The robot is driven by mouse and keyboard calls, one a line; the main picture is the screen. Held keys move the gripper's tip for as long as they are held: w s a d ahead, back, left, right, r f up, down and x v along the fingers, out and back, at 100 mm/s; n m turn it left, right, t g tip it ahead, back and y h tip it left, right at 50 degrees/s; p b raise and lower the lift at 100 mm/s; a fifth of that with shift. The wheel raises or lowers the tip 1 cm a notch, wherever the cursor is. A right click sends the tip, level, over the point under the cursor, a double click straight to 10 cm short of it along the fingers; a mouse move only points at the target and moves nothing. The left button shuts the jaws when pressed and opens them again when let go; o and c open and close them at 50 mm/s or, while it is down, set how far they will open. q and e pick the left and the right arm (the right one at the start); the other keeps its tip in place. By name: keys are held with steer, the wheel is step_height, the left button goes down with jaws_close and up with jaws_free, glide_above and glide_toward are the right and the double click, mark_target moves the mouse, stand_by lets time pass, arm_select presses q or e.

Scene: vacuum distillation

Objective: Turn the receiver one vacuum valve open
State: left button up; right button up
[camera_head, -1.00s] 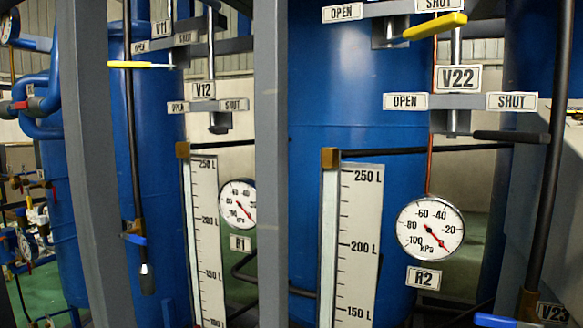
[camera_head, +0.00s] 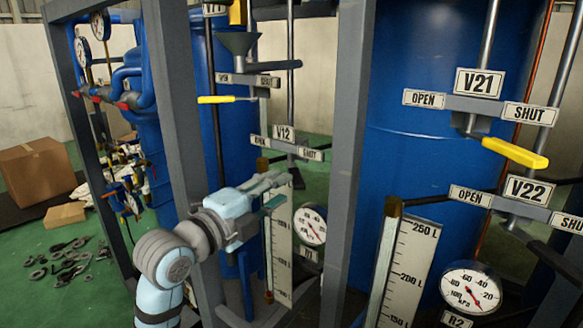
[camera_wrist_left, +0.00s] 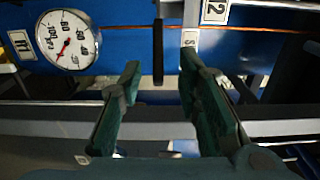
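The V12 label (camera_head: 283,133) with its OPEN and SHUT plates stands on the receiver R1 side. A dark bar that looks like the V12 handle (camera_wrist_left: 158,50) shows in the left wrist view, below the plate. My left gripper (camera_head: 277,190) is below the V12 plates, in front of the R1 scale. In the left wrist view its green fingers (camera_wrist_left: 158,75) are spread apart, with the bar beyond and between the tips. I cannot tell any contact. V11's yellow handle (camera_head: 215,99) lies above left. My right gripper is out of view.
Grey frame posts (camera_head: 345,150) stand close to the right of my left arm. The R1 gauge (camera_head: 310,223) is just right of the gripper. The V21 yellow handle (camera_head: 514,153) and R2 gauge (camera_head: 470,289) are at the right. A cardboard box (camera_head: 37,170) sits on the floor at left.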

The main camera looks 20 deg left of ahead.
mark_target(293, 181)
arm_select(q)
steer(key=x, duration=0.6)
steer(key=shift+a+f, duration=0.1)
steer(key=shift+f, duration=0.05)
steer(key=shift+s, duration=0.1)
jaws_close()
